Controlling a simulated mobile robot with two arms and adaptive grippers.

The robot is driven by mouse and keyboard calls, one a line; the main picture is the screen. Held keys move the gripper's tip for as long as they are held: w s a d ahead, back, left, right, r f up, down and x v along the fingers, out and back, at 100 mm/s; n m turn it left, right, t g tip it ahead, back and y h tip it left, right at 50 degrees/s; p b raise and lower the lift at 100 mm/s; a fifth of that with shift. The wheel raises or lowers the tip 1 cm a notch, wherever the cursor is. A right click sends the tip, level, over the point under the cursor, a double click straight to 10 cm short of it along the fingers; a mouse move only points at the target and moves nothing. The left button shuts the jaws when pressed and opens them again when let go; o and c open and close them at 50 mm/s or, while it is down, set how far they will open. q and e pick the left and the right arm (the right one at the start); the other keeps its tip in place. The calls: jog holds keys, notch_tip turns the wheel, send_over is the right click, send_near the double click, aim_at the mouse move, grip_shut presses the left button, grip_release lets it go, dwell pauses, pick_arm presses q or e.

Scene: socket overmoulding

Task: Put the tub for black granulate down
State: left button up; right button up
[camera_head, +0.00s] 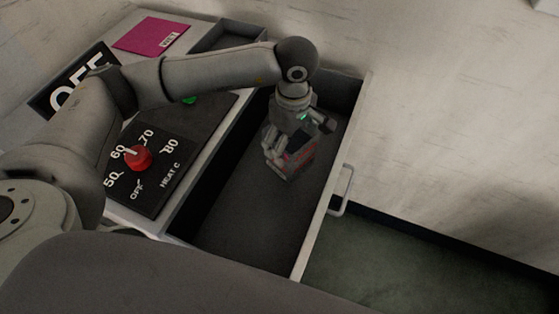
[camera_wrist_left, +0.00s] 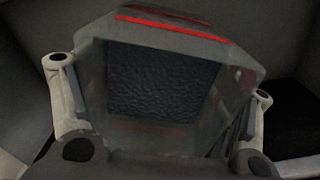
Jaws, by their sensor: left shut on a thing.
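The tub for black granulate (camera_head: 299,163) is a grey, see-through container with red marks. My left gripper (camera_head: 279,143) is shut on it inside the open drawer, towards its back right part. In the left wrist view the tub (camera_wrist_left: 185,37) fills the middle between the two fingers, with a red line along its far side. Dark, grainy granulate (camera_wrist_left: 160,82) shows inside it. The gripper hides part of the tub in the head view, and I cannot tell whether its base touches the drawer floor. My right gripper is not in view.
The drawer (camera_head: 245,205) has a dark floor, bare in front of the tub. Its pale front panel carries a handle (camera_head: 342,192). Left of it is a control panel with a red heat knob (camera_head: 138,157), a green button (camera_head: 190,99) and a magenta card (camera_head: 151,38).

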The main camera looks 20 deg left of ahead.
aim_at(290, 152)
pick_arm(q)
notch_tip(290, 152, down, 2)
jog(key=shift+s+f+p, duration=0.15)
jog(key=shift+f+p, duration=0.05)
jog(key=shift+p, duration=0.15)
jog(key=shift+f, duration=0.65)
notch_tip(290, 152, down, 3)
jog(key=shift+f+p, duration=0.1)
jog(key=shift+p, duration=0.5)
jog(key=shift+f, duration=0.15)
jog(key=shift+f, duration=0.1)
jog(key=o, duration=1.5)
